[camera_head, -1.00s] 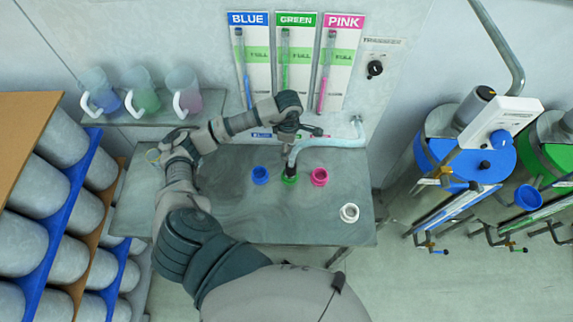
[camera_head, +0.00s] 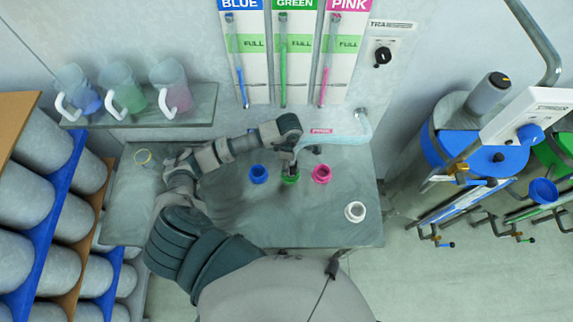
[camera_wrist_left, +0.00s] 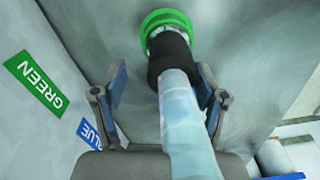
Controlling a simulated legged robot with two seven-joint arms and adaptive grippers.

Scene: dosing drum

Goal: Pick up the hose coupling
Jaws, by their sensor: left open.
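The hose coupling (camera_wrist_left: 168,55) is a black sleeve on the end of a pale, translucent hose (camera_wrist_left: 185,125). In the left wrist view its far end meets a green ring (camera_wrist_left: 165,20); I cannot tell how deep it sits. In the head view the green ring (camera_head: 290,178) is on the table, and the coupling is largely hidden by my arm. My left gripper (camera_head: 298,152) is over it. In the left wrist view the open fingers (camera_wrist_left: 162,82) stand on either side of the coupling and hose, with no clear grip. My right gripper is out of view.
A blue ring (camera_head: 259,174), a pink ring (camera_head: 321,174) and a white ring (camera_head: 355,212) are on the table (camera_head: 235,220). The hose (camera_head: 345,143) runs to the back wall. Jugs stand on a shelf (camera_head: 190,122) at left. Blue-lidded drum (camera_head: 450,150) at right.

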